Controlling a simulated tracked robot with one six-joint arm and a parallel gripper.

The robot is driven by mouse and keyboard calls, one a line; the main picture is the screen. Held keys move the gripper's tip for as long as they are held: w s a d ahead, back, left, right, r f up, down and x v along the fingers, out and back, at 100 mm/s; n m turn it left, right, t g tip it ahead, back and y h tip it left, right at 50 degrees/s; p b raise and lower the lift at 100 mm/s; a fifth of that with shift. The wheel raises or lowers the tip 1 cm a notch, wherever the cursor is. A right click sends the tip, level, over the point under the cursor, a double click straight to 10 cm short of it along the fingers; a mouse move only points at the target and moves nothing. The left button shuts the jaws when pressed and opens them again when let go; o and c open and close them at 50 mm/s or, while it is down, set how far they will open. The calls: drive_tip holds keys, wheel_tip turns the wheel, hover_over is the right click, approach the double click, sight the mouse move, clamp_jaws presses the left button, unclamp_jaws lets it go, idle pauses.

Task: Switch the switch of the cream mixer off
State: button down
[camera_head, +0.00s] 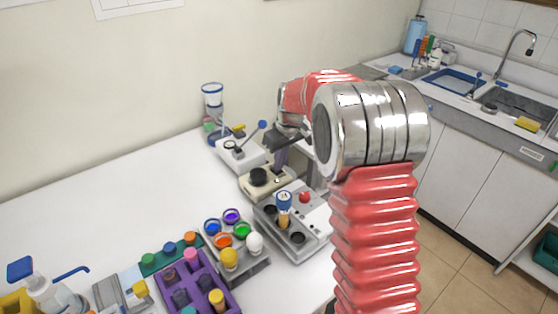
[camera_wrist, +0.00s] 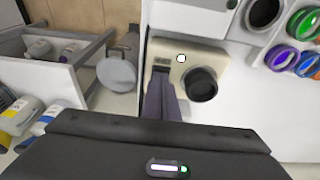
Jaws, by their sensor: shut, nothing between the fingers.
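The cream mixer (camera_head: 254,187) stands on the white table, with a round black top on it. In the wrist view the cream mixer (camera_wrist: 213,57) shows its black round top (camera_wrist: 201,84), a small white round knob (camera_wrist: 181,58) and a dark switch area (camera_wrist: 161,66) near its left edge. My gripper (camera_head: 278,167) is shut and empty, pointing down over the mixer's right side. In the wrist view the closed fingertips of my gripper (camera_wrist: 160,80) lie right by the switch area. I cannot tell whether they touch it, and the switch position is unclear.
A grey tube rack (camera_head: 295,252) with a blue-capped tube stands in front of the mixer. A white device (camera_head: 238,155) with a blue-knobbed lever is behind.

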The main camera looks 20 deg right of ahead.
drive_tip(key=shift+s+f, duration=0.15)
drive_tip(key=shift+f, duration=0.2)
drive_tip(key=shift+w+a+r, duration=0.15)
drive_tip(key=shift+w, duration=0.2)
drive_tip(key=shift+w+a+r, duration=0.1)
drive_tip(key=shift+w, duration=0.25)
